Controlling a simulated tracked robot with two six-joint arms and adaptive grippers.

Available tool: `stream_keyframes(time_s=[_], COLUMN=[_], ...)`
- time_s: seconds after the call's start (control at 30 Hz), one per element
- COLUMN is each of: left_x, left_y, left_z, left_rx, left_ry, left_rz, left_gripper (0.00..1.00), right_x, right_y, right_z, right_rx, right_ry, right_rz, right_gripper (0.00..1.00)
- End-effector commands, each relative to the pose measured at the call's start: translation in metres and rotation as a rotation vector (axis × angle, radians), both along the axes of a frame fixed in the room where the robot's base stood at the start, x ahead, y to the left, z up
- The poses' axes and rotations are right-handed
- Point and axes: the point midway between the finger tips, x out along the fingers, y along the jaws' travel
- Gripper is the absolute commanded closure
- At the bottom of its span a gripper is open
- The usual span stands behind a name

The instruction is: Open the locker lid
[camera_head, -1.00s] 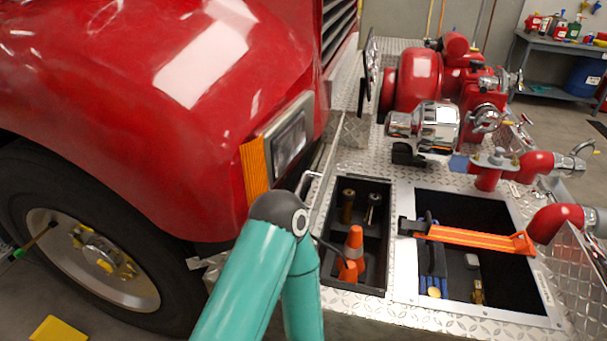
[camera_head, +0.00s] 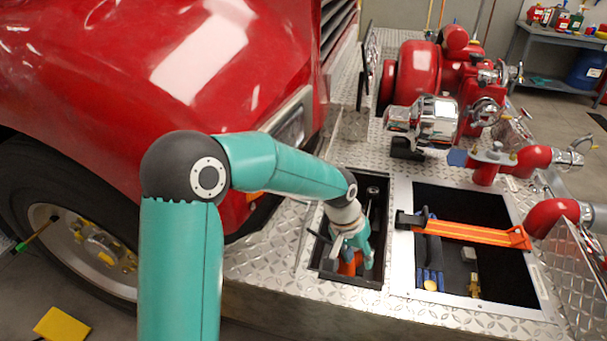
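The left locker (camera_head: 376,282) is a narrow dark compartment in the diamond-plate bumper deck. Its top is open, and no lid covers it. A thin bright edge (camera_head: 304,240) runs along its left side; I cannot tell whether this is the lid seen edge-on. My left gripper (camera_head: 353,258) points down into this locker, over an orange cone (camera_head: 350,268) that it partly hides. I cannot tell whether its fingers touch the cone or how far apart they are. My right gripper is out of view.
A wider open compartment (camera_head: 402,240) lies to the right, with an orange strap (camera_head: 470,234) across it and small items inside. Red pump pipes (camera_head: 520,162) and a chrome siren (camera_head: 430,118) stand behind. The red fender (camera_head: 120,80) rises on the left.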

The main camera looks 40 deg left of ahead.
Motion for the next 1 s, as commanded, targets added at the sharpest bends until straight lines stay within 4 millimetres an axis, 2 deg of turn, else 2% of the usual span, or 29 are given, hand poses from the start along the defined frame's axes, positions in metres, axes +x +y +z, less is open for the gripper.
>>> stream_keyframes(time_s=[0.03, 0.1, 0.2, 0.3, 0.4, 0.5, 0.63, 0.77, 1.0], left_x=[0.011, 0.009, -0.005, -0.025, -0.04, -0.047, -0.044, -0.036, -0.017], left_y=[0.036, 0.074, 0.117, 0.147, 0.164, 0.172, 0.174, 0.176, 0.181], left_z=[0.062, 0.12, 0.186, 0.234, 0.262, 0.272, 0.264, 0.244, 0.197], left_rx=[0.047, 0.103, 0.167, 0.209, 0.234, 0.244, 0.247, 0.245, 0.245], left_ry=[-0.053, -0.084, -0.114, -0.132, -0.141, -0.143, -0.141, -0.137, -0.137], left_rz=[0.048, 0.107, 0.187, 0.258, 0.306, 0.328, 0.331, 0.327, 0.323], left_gripper=[0.62, 0.62, 0.62, 0.62, 0.62, 0.62, 0.62, 0.62, 0.62], right_x=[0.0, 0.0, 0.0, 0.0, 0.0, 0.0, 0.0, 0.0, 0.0], right_y=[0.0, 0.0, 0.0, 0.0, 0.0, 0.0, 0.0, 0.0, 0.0], right_z=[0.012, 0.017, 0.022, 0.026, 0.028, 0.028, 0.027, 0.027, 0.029], right_rx=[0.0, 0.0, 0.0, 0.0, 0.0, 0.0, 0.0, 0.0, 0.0], right_ry=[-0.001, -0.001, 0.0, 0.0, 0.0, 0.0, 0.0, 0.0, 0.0], right_rz=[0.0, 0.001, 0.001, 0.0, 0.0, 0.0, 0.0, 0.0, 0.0], right_gripper=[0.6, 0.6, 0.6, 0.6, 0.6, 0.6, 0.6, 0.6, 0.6])
